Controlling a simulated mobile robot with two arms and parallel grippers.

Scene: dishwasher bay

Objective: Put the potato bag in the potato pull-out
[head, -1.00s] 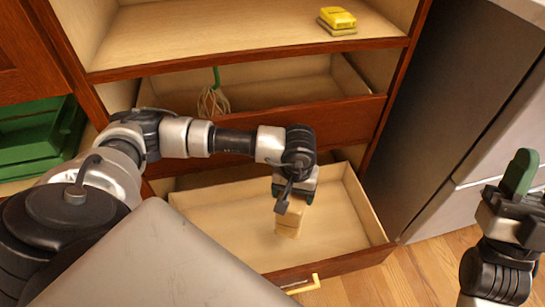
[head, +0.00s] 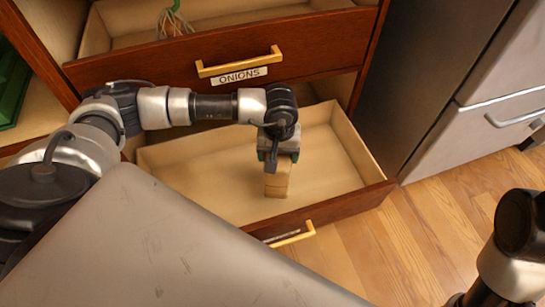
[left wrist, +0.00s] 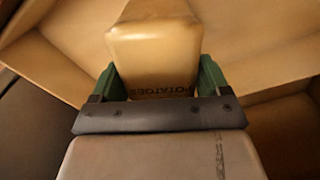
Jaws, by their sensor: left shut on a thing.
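The potato bag (head: 278,181) is a tan, block-like bag. Lettering reading "POTATOES" shows on it in the left wrist view (left wrist: 152,55). My left gripper (head: 275,155) is shut on its upper end, with a green finger on each side. The bag hangs inside the outline of the open lower pull-out (head: 215,190), near its front right part. I cannot tell whether it touches the floor of the pull-out. The label on that pull-out's front is too small to read. Part of my right arm shows at the right edge, but its gripper cannot be made out.
Above is another pull-out with a yellow handle and the label ONIONS (head: 241,75); a net bag with a green top (head: 174,20) is inside it. A grey appliance (head: 450,80) stands to the right. Wooden floor (head: 430,230) is clear in front.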

